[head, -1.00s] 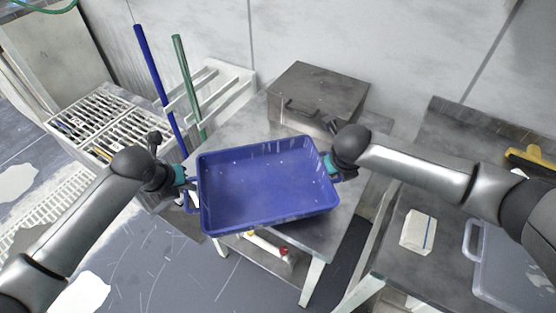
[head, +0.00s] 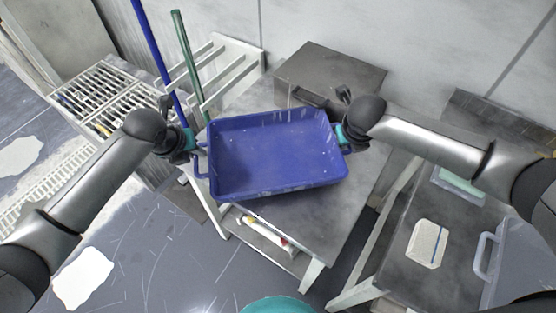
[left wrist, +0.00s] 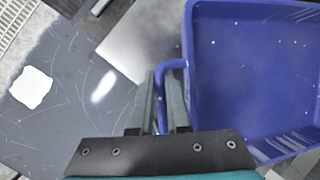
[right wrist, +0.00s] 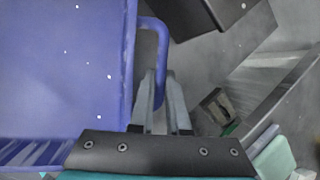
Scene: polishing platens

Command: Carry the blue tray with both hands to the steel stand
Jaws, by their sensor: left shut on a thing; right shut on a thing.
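The blue tray (head: 275,155) is empty and held between my two grippers, over the front part of the steel stand (head: 335,215). It looks roughly level; whether it touches the steel top I cannot tell. My left gripper (head: 194,143) is shut on the tray's left handle, which shows between the fingers in the left wrist view (left wrist: 165,95). My right gripper (head: 341,136) is shut on the right handle, seen in the right wrist view (right wrist: 158,85). The tray hides part of the stand's top.
A dark metal box (head: 330,72) stands at the back of the steel top, behind the tray. A blue pole (head: 155,50) and a green pole (head: 185,60) rise at the left by a white rack. Another table (head: 400,270) at right holds a pale block (head: 427,244) and a clear lidded bin.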

